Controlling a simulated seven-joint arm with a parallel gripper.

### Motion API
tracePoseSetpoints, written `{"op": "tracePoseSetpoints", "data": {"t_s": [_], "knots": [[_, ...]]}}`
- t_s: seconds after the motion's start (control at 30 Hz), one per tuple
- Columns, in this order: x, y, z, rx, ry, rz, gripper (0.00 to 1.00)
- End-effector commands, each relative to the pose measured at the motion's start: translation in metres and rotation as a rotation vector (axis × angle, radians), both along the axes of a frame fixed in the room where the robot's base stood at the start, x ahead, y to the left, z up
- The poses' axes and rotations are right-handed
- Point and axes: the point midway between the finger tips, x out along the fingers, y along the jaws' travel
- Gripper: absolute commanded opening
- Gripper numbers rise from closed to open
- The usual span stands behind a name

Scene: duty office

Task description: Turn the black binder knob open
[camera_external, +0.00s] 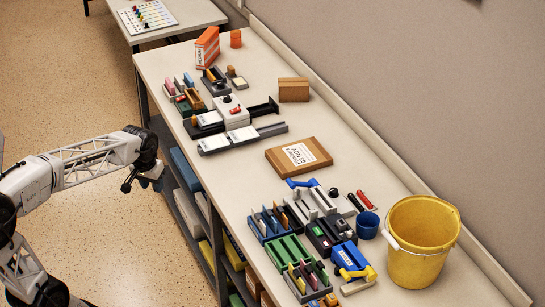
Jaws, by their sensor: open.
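My gripper (141,181) hangs in the air left of the long table's left edge, over the floor side and apart from everything on the table. Its jaws are small here but look empty. A white and grey desk machine (232,112) with black parts and a red mark on top stands in the table's middle-left part. It may be the binder, but I cannot tell for sure. A small black round piece (333,192) lies by the blue-handled device (303,184) farther right. I cannot tell which black part is the binder knob, or its turn position.
The long table (345,120) also holds a flat cardboard parcel (280,160), a small carton (293,90), an orange box (207,46), green and blue racks, a blue cup (368,225) and a yellow bucket (422,241). A wall runs behind. Shelves sit below the front edge.

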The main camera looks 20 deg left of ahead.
Motion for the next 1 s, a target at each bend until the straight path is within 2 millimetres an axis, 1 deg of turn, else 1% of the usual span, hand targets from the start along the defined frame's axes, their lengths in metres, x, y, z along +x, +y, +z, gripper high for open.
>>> {"op": "tracePoseSetpoints", "data": {"t_s": [0.03,0.1,0.3,0.47,0.7,0.87,1.0], "knots": [[0.013,-0.006,0.003,-0.001,0.006,-0.001,0.42],[0.030,-0.014,0.006,-0.003,0.012,-0.002,0.42],[0.077,-0.040,0.014,-0.006,0.028,-0.001,0.42],[0.115,-0.063,0.017,-0.007,0.042,-0.001,0.42],[0.170,-0.102,0.016,-0.009,0.063,0.002,0.42],[0.205,-0.131,0.012,-0.009,0.076,0.003,0.42],[0.235,-0.158,0.006,-0.007,0.087,0.003,0.42]]}}
